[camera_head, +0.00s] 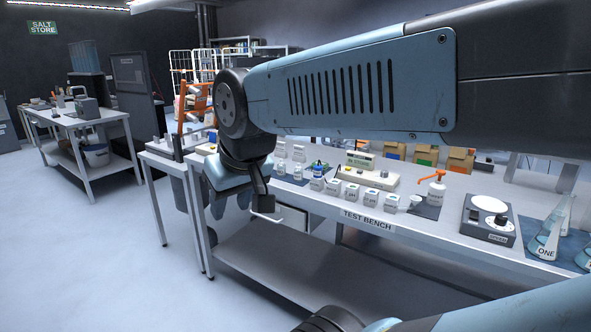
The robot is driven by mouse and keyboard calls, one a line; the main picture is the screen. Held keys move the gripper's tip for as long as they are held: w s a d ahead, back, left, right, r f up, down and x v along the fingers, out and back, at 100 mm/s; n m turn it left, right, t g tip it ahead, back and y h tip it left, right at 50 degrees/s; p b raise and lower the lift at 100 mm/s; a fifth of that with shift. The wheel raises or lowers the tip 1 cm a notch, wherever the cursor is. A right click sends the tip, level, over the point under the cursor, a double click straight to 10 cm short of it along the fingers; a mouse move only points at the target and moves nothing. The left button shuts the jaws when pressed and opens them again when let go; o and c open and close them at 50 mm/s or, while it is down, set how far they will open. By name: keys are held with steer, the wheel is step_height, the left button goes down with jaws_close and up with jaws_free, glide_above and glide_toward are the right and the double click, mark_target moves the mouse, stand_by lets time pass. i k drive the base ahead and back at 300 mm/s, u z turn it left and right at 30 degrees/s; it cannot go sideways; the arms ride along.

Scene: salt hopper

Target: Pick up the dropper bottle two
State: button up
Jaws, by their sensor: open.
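Several small bottles stand on the test bench. Two small pale bottles, one (282,168) and another (297,172) to its right, stand close together near the bench's left end. I cannot read any label that marks dropper bottle two. My gripper (264,205) hangs from the arm in front of the bench's left front edge, left of and apart from the bottles. It is open and seen nearly edge-on, with nothing visible in it. The arm hides part of the bench's back.
The test bench (430,232) also carries white labelled cups (352,193), a grey-white instrument (368,174), an orange-topped pump bottle (436,188), a stirrer (488,218) and flasks (546,238). Small cardboard boxes (425,155) stand behind. A side table (165,160) adjoins at left; floor at left is clear.

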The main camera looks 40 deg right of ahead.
mark_target(282, 167)
steer(key=z, duration=0.15)
steer(key=i, duration=1)
steer(key=z, duration=0.05)
